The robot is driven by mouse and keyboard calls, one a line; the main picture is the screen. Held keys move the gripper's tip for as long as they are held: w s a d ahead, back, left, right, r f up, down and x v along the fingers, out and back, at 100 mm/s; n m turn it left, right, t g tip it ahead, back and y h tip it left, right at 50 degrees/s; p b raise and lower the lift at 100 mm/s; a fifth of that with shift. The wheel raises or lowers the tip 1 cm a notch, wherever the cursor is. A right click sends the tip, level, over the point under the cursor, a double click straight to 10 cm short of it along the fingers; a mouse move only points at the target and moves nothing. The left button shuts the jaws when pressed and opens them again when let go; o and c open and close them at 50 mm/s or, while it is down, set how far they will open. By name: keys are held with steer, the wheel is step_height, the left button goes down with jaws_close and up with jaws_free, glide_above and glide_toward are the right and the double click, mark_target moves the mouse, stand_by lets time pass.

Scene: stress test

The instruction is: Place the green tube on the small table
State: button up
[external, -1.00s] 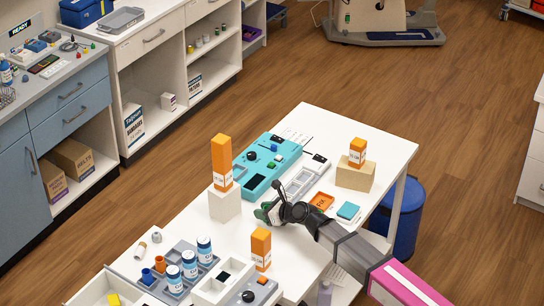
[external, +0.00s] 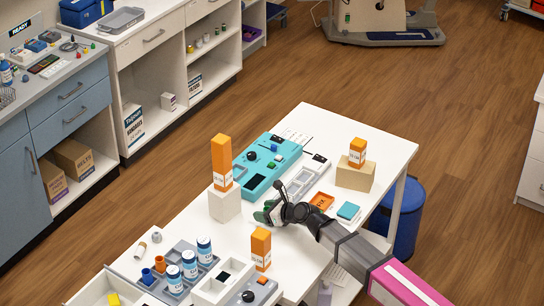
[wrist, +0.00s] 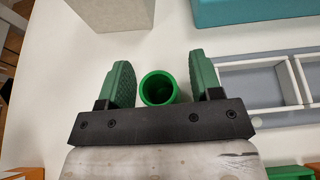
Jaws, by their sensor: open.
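The green tube (wrist: 158,89) stands upright in the wrist view, its round open top facing the camera. It is between the two green finger pads of my gripper (wrist: 161,66), with a gap on each side, so my gripper is open around it. In the external view my gripper (external: 265,214) is low over the white table (external: 348,118), and the tube cannot be told apart there from the green fingers. I cannot tell whether this white table is the small table.
A white block (external: 224,204) bearing a tall orange box (external: 222,163) stands close behind my gripper. A teal device (external: 262,180) and a grey tray (external: 297,188) lie beyond. Another orange box (external: 261,244) stands nearer.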

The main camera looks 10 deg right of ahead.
steer(key=shift+o, duration=0.4)
steer(key=v, duration=1.1)
steer(key=shift+s+d, duration=0.15)
steer(key=shift+s, duration=0.05)
